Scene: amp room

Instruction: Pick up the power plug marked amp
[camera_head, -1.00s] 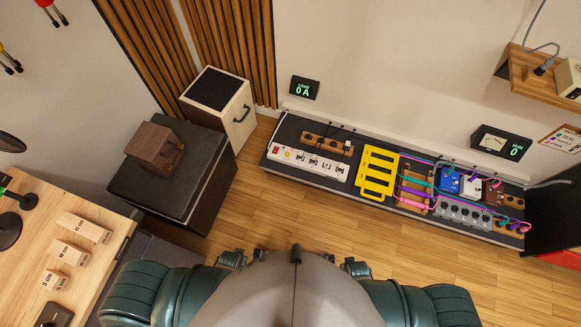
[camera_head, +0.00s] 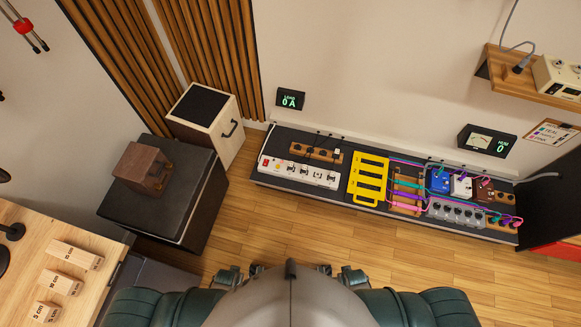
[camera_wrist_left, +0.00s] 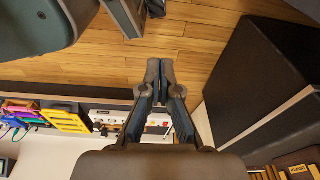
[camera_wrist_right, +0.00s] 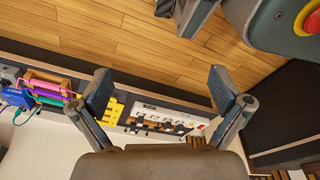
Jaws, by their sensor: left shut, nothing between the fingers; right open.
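No mark reading amp is legible, so I cannot tell which plug it is. Small dark plugs sit in a wooden holder (camera_head: 316,153) on the low shelf, behind a white power strip (camera_head: 283,170) with a red switch. Several dark pieces stand along the strip. In the left wrist view my left gripper (camera_wrist_left: 159,68) is shut and empty, with the strip (camera_wrist_left: 116,116) beyond it. In the right wrist view my right gripper (camera_wrist_right: 161,88) is open and empty, with the strip (camera_wrist_right: 158,118) showing between its fingers. Both grippers are apart from the shelf.
A yellow rack (camera_head: 367,181), coloured cables and pedals (camera_head: 439,180) fill the shelf's right. A black box (camera_head: 165,198), a cream cabinet (camera_head: 207,123) and a wooden table (camera_head: 60,245) stand left. The load display (camera_head: 291,98) reads 0 A. Floor (camera_head: 300,232) before the shelf is clear.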

